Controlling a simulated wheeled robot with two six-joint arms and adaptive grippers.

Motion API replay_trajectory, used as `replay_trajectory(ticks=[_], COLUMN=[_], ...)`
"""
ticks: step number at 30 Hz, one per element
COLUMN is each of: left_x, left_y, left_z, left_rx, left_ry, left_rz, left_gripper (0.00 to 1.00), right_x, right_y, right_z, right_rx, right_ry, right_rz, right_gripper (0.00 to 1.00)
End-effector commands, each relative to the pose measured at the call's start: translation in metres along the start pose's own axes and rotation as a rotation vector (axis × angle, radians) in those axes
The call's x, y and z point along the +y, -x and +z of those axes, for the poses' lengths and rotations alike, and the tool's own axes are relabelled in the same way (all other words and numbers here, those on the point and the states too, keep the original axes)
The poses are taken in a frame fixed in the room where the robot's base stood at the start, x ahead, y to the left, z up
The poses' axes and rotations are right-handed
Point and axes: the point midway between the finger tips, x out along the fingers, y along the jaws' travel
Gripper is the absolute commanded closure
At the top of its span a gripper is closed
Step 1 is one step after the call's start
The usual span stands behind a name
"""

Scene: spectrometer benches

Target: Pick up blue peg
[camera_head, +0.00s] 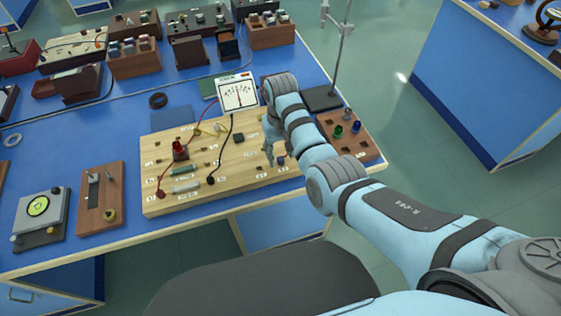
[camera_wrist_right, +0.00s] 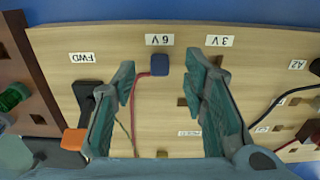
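The blue peg (camera_wrist_right: 160,64) shows in the right wrist view as a dark blue square cap on the wooden board, by the "6V" label. In the head view a small dark blue cap (camera_head: 281,160) sits beside the fingers. My right gripper (camera_head: 271,153) reaches down over the right part of the board. In the wrist view its fingers (camera_wrist_right: 162,75) are open, one on each side of the peg, with gaps to both. Whether the fingertips are down at the peg's height is hard to tell. My left gripper is not in view.
A red wire (camera_wrist_right: 135,90) runs beside the peg.

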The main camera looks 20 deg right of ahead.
Motion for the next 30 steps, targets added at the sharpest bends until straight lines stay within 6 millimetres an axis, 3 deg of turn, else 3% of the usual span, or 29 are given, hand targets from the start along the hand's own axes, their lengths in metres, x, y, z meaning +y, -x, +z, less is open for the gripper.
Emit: replay_trajectory(ticks=[3, 10, 18, 30], left_x=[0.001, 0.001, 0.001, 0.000], left_y=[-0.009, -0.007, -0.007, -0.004], left_z=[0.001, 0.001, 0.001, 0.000], left_rx=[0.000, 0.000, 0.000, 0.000], left_ry=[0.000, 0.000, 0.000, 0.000], left_rz=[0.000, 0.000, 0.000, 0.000], left_gripper=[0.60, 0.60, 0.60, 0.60], right_x=[0.000, 0.000, 0.000, 0.000], right_y=[-0.022, -0.024, -0.023, -0.015], right_z=[0.001, 0.001, 0.001, 0.000], right_rx=[-0.002, 0.000, 0.000, 0.002], right_ry=[0.000, -0.001, -0.001, -0.001], right_rz=[0.000, 0.000, 0.000, 0.000], right_gripper=[0.60, 0.60, 1.00, 1.00])
